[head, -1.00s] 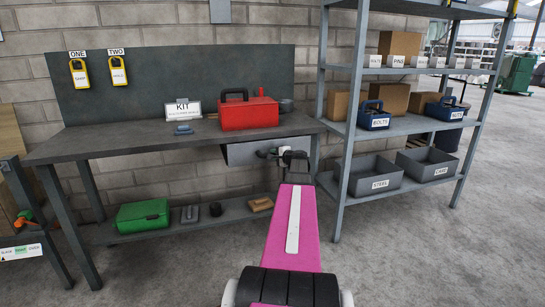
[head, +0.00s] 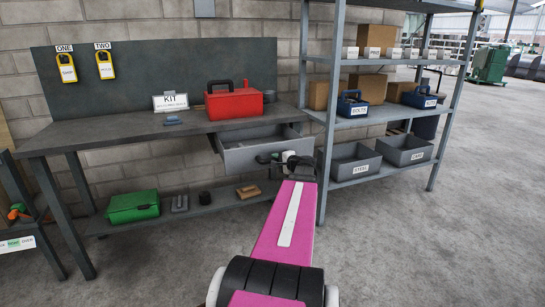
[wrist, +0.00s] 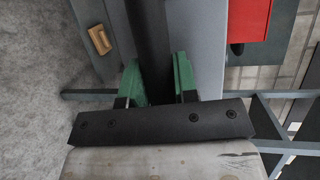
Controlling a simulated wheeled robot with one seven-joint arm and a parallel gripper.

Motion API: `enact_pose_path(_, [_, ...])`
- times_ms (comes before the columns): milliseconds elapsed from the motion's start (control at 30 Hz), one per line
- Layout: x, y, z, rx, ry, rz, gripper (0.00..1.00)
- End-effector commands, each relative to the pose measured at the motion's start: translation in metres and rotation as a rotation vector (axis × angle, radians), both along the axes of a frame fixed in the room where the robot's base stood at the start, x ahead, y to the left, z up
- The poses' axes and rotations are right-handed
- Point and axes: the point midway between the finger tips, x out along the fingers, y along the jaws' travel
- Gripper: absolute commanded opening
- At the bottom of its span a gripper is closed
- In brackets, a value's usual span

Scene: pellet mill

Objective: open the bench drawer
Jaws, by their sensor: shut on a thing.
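The bench drawer (head: 240,159) is a grey box under the right part of the dark bench top (head: 130,132). It stands part way out, and its open inside shows from above; I see nothing clear in it. My gripper (head: 274,158) is at the drawer front, with my pink arm reaching up to it. In the wrist view the green-padded fingers (wrist: 160,82) are closed on either side of the dark drawer handle (wrist: 150,35). The fingers hide part of the handle.
A red toolbox (head: 235,104) stands on the bench above the drawer. A grey shelf unit (head: 328,130) with boxes and bins stands close on the right. A green case (head: 133,206) lies on the low shelf. The floor at right is clear.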

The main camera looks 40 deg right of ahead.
Motion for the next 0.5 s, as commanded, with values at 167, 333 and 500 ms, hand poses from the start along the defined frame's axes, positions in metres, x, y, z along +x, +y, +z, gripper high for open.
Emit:
enact_pose_path(167, [-0.016,0.004,0.000,0.000,0.001,-0.001,0.00])
enact_pose_path(333, [-0.020,0.005,0.000,0.000,0.001,0.000,0.00])
enact_pose_path(500, [-0.020,0.005,-0.001,0.000,0.001,0.000,0.00])
